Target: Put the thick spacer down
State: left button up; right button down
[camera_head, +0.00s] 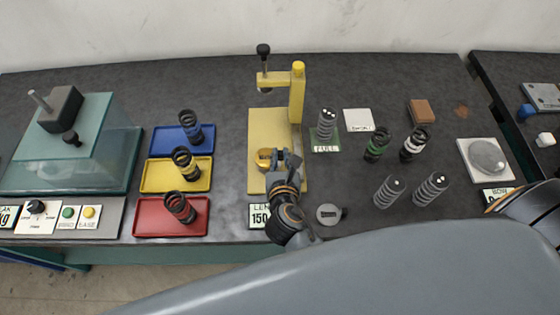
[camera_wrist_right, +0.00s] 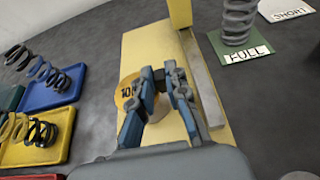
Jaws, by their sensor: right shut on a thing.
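The thick spacer looks like a brass-yellow disc (camera_head: 264,158) marked "10" in the right wrist view (camera_wrist_right: 126,92). My right gripper (camera_head: 281,156) is shut on it, with a dark part between the fingertips (camera_wrist_right: 160,77). The spacer is over the yellow base plate (camera_head: 257,125) of a press-like stand. I cannot tell whether it touches the plate. The fingers hide part of it. The stand's yellow post (camera_head: 297,92) rises just behind, with a black-knobbed screw (camera_head: 264,62) on its arm. My left gripper is not in view.
Blue (camera_head: 169,141), yellow (camera_head: 157,176) and red (camera_head: 150,217) trays with dark springs are left of the stand. Several springs stand to the right, one on the green FULL card (camera_head: 325,142). A small round grey piece (camera_head: 329,214) lies near the front edge. A glass-like box (camera_head: 75,158) stands far left.

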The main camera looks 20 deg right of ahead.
aim_at(280, 169)
jog(key=f, duration=0.3)
jog(key=shift+w+a+f, duration=0.1)
jog(key=shift+w+f, duration=0.05)
jog(key=shift+w, duration=0.05)
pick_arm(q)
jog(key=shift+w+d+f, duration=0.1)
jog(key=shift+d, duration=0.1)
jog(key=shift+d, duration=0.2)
pick_arm(e)
jog(key=shift+f, duration=0.15)
jog(key=c, duration=1.3)
grip_release()
jog(key=shift+c, duration=0.2)
jog(key=b+v, duration=0.2)
jog(key=v, duration=1)
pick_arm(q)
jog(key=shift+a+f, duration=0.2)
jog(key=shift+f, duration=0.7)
pick_arm(e)
jog(key=shift+s, duration=0.1)
